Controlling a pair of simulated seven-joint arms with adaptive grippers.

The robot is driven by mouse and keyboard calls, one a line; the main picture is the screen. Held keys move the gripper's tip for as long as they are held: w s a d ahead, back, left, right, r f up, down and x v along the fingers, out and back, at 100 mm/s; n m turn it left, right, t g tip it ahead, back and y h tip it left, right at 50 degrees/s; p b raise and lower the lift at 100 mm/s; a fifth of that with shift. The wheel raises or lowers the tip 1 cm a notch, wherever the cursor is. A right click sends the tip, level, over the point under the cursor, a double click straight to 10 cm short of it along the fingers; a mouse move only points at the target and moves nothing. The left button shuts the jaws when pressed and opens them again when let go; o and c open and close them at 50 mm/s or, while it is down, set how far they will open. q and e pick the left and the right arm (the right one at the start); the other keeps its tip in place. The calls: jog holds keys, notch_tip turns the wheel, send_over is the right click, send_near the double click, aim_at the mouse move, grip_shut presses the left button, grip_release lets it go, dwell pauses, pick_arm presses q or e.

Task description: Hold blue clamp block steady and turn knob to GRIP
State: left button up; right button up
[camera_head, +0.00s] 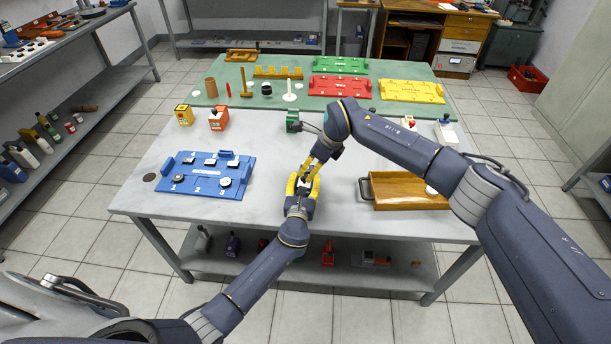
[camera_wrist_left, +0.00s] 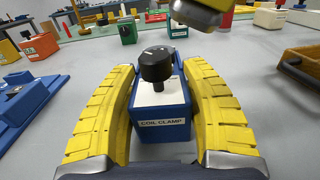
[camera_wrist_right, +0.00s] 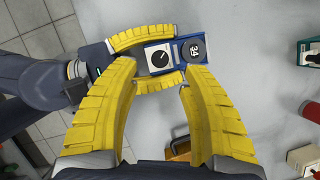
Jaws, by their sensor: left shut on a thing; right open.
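The blue clamp block (camera_wrist_left: 145,135) stands on the grey table, with a white upper part, a black knob (camera_wrist_left: 156,66) and a COIL CLAMP label. My left gripper (camera_wrist_left: 161,75) is shut on it, one yellow finger along each side. My right gripper (camera_wrist_right: 157,70) is open above the block, fingertips near the knob and apart from each other.
A blue tray (camera_head: 206,192) with several parts lies left of the block. A wooden tray (camera_head: 408,204) with a dark handle lies to the right. A green block (camera_head: 293,121) stands behind. Bare table surrounds the block.

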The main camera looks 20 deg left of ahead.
aim_at(305, 176)
jog(key=shift+x, duration=2.6)
jog(key=shift+c, duration=0.4)
grip_shut()
